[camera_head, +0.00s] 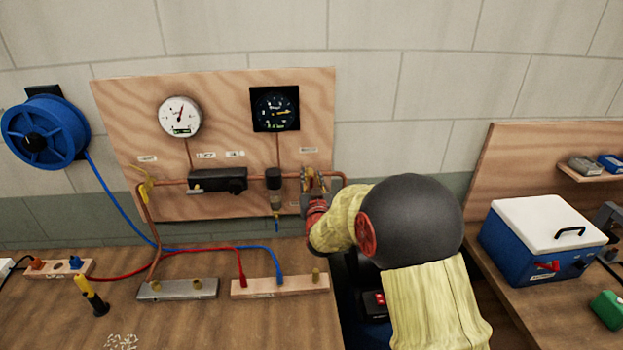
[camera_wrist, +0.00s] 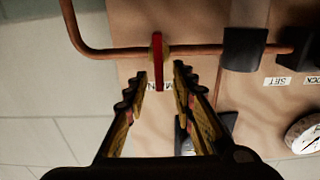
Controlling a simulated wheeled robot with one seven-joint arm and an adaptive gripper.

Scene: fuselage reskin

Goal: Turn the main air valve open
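The main air valve sits on the copper pipe at the right end of the board. In the wrist view its red lever (camera_wrist: 158,62) stands edge-on in line with my view, on a brass body across the pipe. A label partly reading "MAIN" is behind it. My gripper (camera_wrist: 160,78) is open, with one finger on each side of the lever's near end and a visible gap on both sides. How deep the lever lies between the fingertips is unclear. In the head view my gripper (camera_head: 308,186) covers most of the valve.
Left of the valve on the board (camera_head: 230,100) are a black regulator with bowl (camera_head: 274,180) and a black block (camera_head: 218,180). Two gauges hang above. A blue hose reel (camera_head: 45,132) is at the left. A blue and white cooler (camera_head: 540,240) stands on the right bench.

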